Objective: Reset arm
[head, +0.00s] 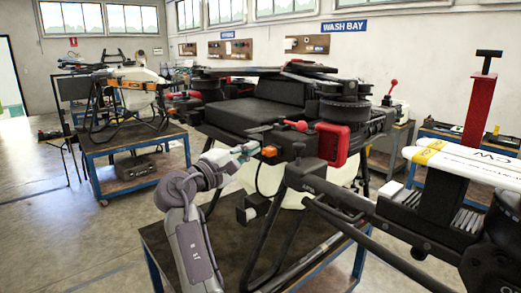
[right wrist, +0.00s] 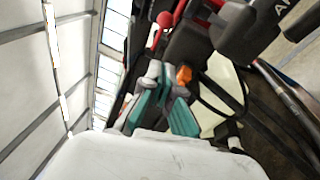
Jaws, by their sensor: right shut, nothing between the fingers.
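My right arm rises from the bottom of the head view. Its right gripper (head: 247,149), with teal finger pads, points at the front of the large black spray drone (head: 268,115). The fingers are shut and empty. Their tips are close to a small orange part (head: 268,151) on the drone's front arm; I cannot tell whether they touch. In the right wrist view the right gripper (right wrist: 166,84) shows with the orange part (right wrist: 184,75) just past its tips. A pale wrist housing covers the bottom of that view. My left gripper is not in view.
The drone stands on a dark-topped blue cart (head: 165,240). A second drone stands on another blue cart (head: 135,160) at left. Open floor (head: 75,240) lies at lower left.

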